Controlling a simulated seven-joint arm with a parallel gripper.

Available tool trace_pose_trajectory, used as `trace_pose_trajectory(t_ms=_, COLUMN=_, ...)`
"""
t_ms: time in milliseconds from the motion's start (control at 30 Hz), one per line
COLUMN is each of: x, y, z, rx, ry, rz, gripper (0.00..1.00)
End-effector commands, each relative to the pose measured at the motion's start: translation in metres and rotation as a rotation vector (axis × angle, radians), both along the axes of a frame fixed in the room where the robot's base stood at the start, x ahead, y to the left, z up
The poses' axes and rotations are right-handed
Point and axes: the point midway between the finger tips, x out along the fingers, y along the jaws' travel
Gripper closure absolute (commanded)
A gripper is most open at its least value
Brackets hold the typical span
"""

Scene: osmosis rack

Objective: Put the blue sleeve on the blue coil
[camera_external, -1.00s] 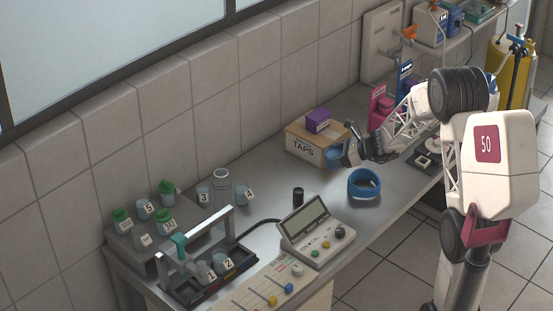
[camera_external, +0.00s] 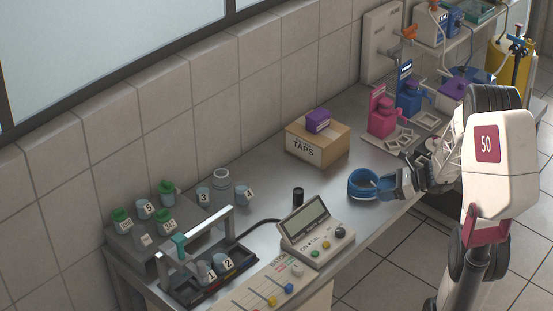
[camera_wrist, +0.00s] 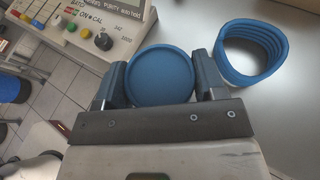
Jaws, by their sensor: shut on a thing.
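The blue coil (camera_external: 359,193) is a ribbed, open blue ring lying on the bench near its front edge. It also shows at the upper right of the wrist view (camera_wrist: 249,70). My gripper (camera_wrist: 158,82) is shut on a smooth, round blue piece, the blue sleeve (camera_wrist: 160,78), with one finger on each side. In the wrist view the sleeve is beside the coil, with a strip of bench between them. In the external view my gripper (camera_external: 388,187) is just right of the coil, and the sleeve partly overlaps it. The sleeve's underside and its height above the bench are hidden.
A control box (camera_external: 317,232) with screen and knobs stands left of the coil, with a small black cylinder (camera_external: 298,196) behind it. A cardboard TAPS box (camera_external: 328,145) stands towards the wall. Bench between coil and box is clear.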

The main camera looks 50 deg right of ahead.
Motion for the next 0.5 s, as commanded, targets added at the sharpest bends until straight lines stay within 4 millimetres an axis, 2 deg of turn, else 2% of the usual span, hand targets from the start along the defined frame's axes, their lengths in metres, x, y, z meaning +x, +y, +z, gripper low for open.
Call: trace_pose_trajectory(t_ms=500, x=0.0039, y=-0.0024, z=-0.0009, rx=0.001, ry=0.001, rz=0.001, gripper=0.6)
